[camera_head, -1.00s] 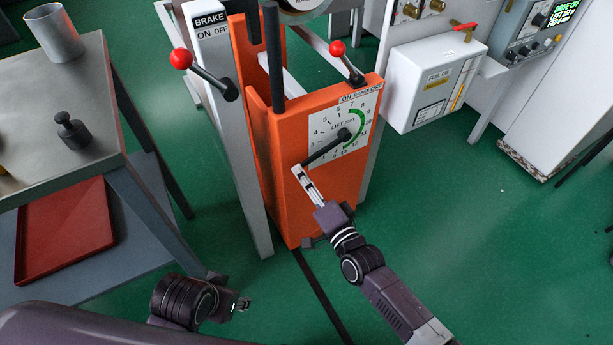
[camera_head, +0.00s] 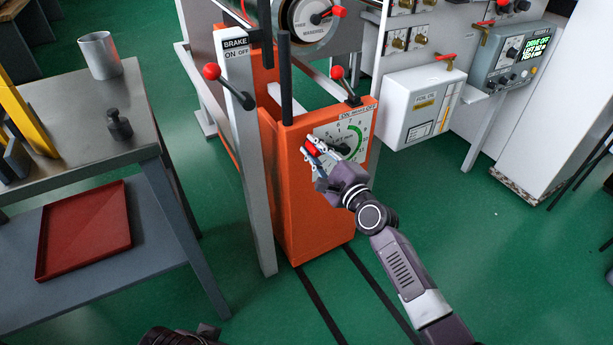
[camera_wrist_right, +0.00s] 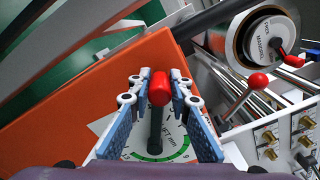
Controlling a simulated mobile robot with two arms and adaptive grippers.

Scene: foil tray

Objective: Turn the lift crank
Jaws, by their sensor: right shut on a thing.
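The gripper hides part of the crank and dial in the head view. My left gripper (camera_head: 208,331) is only a dark piece at the bottom edge, its fingers not clear.
A brake lever with a red ball (camera_head: 211,72) stands on the grey post left of the housing. Another red-ball lever (camera_head: 337,72) rises above the dial. A white box (camera_head: 405,100) hangs to the right. A workbench (camera_head: 65,120) stands left; green floor is open in front.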

